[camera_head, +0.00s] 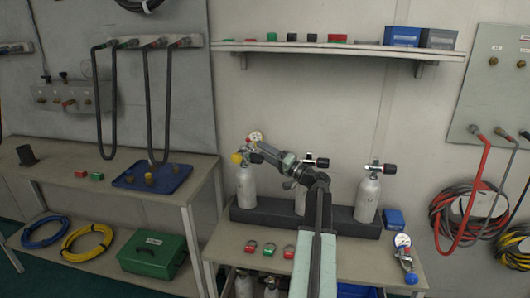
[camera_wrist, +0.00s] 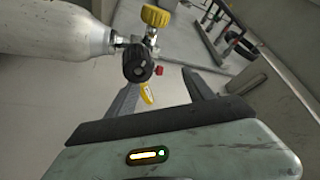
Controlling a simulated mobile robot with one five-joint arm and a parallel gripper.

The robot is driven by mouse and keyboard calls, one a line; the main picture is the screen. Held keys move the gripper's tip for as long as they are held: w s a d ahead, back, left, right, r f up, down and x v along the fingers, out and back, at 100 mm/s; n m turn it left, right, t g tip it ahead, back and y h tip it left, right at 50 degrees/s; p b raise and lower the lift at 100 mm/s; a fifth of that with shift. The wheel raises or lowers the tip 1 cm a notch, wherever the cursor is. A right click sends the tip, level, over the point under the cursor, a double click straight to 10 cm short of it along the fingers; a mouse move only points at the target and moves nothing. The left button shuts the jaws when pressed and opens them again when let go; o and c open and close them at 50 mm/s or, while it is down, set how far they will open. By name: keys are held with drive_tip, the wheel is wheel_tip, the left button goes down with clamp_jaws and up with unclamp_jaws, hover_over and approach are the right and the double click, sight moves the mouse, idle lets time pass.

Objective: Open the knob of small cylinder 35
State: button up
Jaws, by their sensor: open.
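Three small pale cylinders stand in a dark rack (camera_head: 335,224) on the bench; I cannot read a number on any of them. The left cylinder (camera_head: 246,188) carries a valve with a yellow knob (camera_head: 237,158) and a gauge (camera_head: 256,137). My gripper (camera_head: 259,154) is open beside this valve. In the wrist view, a pale cylinder (camera_wrist: 60,28) lies across the upper left, with a yellow knob (camera_wrist: 155,16) and a black knob (camera_wrist: 138,65). The black knob is just ahead of my left finger, and my open fingers (camera_wrist: 165,86) appear empty. A yellow tag (camera_wrist: 146,92) shows between them.
The middle cylinder is partly hidden by my arm; the right cylinder (camera_head: 367,199) has a black knob (camera_head: 390,168). Several small red and green items (camera_head: 269,249) lie at the bench front. A loose gauge (camera_head: 403,243) is at right. A shelf (camera_head: 340,49) runs above.

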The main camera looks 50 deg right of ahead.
drive_tip(key=s+a+r+p, duration=0.1)
drive_tip(key=s+a, duration=0.9)
drive_tip(key=s, duration=0.1)
drive_tip(key=shift+s, duration=0.35)
drive_tip(key=shift+a, duration=0.1)
